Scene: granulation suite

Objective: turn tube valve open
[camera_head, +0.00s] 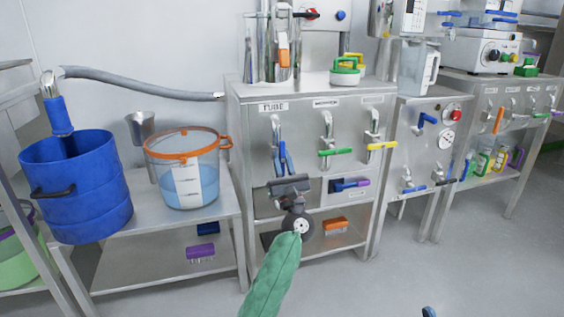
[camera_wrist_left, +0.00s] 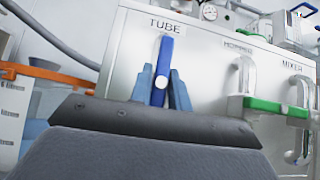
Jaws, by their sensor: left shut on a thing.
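The tube valve is under the label TUBE (camera_head: 273,106) on the steel cabinet front. Its silver tap (camera_head: 275,128) curves down, and its blue handle (camera_wrist_left: 164,66) stands roughly upright, in line with the tap, in the left wrist view. My left gripper (camera_head: 284,164) is shut on this blue handle, with one grey-blue finger on each side of it. The lower part of the handle is hidden by the fingers and gripper body. A small blue and dark piece at the bottom edge of the head view may be my right gripper (camera_head: 428,312); its jaws cannot be made out.
To the right, a tap with a green handle (camera_head: 335,152) and one with a yellow handle (camera_head: 382,146) have their handles crosswise. A clear bucket with an orange rim (camera_head: 184,157) and a blue drum (camera_head: 76,190) stand left. The floor (camera_head: 460,270) at front right is clear.

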